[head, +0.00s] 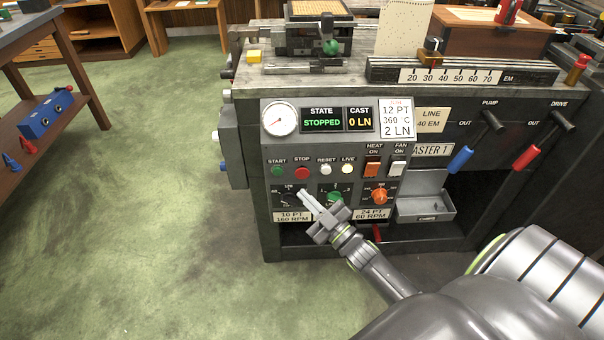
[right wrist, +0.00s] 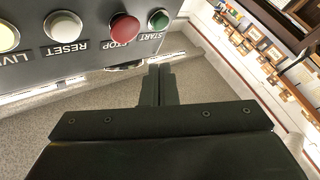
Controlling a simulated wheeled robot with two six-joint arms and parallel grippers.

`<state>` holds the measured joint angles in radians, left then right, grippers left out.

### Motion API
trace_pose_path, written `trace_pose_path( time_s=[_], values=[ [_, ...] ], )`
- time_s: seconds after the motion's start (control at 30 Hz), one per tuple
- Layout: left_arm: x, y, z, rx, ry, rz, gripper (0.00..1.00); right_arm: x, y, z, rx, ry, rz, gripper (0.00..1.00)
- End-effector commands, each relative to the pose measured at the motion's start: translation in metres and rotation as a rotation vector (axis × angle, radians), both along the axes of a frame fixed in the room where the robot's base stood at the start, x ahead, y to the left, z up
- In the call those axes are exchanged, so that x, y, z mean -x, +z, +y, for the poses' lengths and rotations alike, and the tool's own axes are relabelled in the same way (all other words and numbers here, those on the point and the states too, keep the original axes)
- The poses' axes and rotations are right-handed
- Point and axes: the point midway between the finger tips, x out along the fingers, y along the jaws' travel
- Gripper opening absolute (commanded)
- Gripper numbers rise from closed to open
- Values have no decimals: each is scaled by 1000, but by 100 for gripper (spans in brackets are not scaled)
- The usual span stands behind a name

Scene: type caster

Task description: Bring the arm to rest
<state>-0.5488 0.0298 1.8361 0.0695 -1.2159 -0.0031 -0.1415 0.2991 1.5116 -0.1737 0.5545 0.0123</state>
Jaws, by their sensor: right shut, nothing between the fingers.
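My right gripper (head: 305,197) is shut and empty in front of the caster's control panel, over the area of the black and green knobs. In the right wrist view its closed fingers (right wrist: 158,84) point toward the panel's edge below the STOP button (right wrist: 124,28) and START button (right wrist: 158,19). The caster (head: 330,150) stands at centre right in the head view. Its display (head: 322,119) reads STOPPED and 0 LN. The green knob (head: 335,197) is partly behind the gripper, and the orange knob (head: 380,194) is to its right. My left gripper is not in view.
Blue (head: 460,159) and red (head: 526,157) lever handles stick out at the machine's right. A small open grey tray (head: 426,206) sits right of the panel. A dark table (head: 60,120) with a blue box stands at left. The green floor (head: 150,230) between is clear.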

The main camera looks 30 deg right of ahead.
Motion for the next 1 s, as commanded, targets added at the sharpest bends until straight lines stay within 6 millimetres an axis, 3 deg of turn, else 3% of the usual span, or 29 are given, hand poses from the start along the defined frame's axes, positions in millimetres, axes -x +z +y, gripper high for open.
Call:
trace_pose_path(
  time_s=[0.53, 0.67, 0.77, 0.87, 1.0],
  values=[
    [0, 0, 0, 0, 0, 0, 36, 0, 0, 0, 0, 0, 1, 0],
    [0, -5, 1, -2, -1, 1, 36, 2, -16, -4, -13, -28, 58, 0],
    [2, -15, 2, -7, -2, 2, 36, 9, -53, -12, -43, -93, 197, 0],
    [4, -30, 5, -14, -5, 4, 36, 29, -110, -21, -89, -184, 409, 0],
    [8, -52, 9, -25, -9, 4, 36, 80, -194, -26, -157, -312, 744, 0]
  ],
)
